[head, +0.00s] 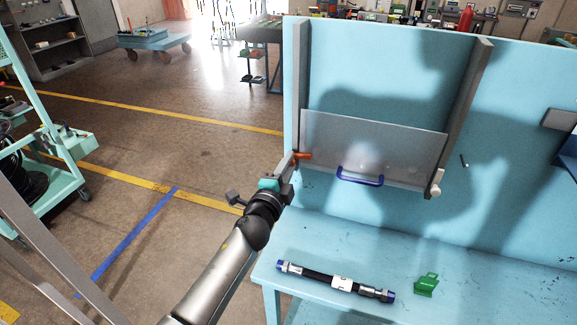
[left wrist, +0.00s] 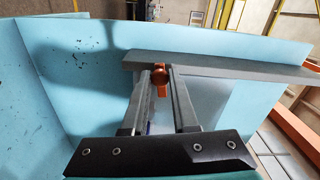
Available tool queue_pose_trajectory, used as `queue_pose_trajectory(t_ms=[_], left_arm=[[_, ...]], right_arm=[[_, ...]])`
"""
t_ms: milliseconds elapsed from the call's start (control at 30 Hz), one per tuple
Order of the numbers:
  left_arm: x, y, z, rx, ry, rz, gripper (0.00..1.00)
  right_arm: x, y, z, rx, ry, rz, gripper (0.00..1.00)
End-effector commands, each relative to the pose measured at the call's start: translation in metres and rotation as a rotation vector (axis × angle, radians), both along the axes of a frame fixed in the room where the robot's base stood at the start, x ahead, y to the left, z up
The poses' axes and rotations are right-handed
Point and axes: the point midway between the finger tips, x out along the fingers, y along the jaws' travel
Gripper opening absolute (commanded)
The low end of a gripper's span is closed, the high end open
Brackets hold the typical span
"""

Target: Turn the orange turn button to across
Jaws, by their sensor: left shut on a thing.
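The orange turn button (head: 304,156) sits on the left grey rail (head: 301,90) of the light blue board, beside the left edge of a grey see-through panel (head: 375,140). In the head view its free end points right, toward the panel. My left gripper (head: 294,160) is at the button from the left and shut on it. In the left wrist view the orange button (left wrist: 160,78) shows between the two fingertips (left wrist: 159,76), its round end against the rail (left wrist: 205,66). The fingers hide part of it. My right gripper is not in view.
A blue handle (head: 360,177) is on the panel, and a white turn button (head: 436,183) is on the right rail (head: 460,115). A black hose (head: 320,277) and a green block (head: 426,284) lie on the blue bench (head: 400,248). A cart (head: 60,145) stands at left.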

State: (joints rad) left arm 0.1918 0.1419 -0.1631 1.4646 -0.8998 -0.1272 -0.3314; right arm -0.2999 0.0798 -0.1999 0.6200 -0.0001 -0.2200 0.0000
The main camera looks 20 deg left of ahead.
Motion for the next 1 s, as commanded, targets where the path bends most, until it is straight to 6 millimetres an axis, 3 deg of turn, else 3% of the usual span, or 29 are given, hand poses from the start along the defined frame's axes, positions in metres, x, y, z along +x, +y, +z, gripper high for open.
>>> queue_pose_trajectory(t_ms=[400, 933, 967, 1000], left_arm=[[0.0, 0.0003, -0.0002, 0.173, -0.006, 0.0, 0.0], [0.0, 0.0002, -0.0001, 0.192, -0.007, 0.0, 0.0], [0.0, 0.0002, -0.0001, 0.192, -0.007, 0.0, 0.3], [0.0, 0.0002, -0.0001, 0.192, -0.007, 0.0, 0.35]], right_arm=[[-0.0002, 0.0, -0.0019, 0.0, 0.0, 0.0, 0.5], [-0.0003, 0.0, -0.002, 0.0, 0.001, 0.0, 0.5], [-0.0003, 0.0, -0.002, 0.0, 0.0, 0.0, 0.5], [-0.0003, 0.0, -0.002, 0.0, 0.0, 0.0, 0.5]])
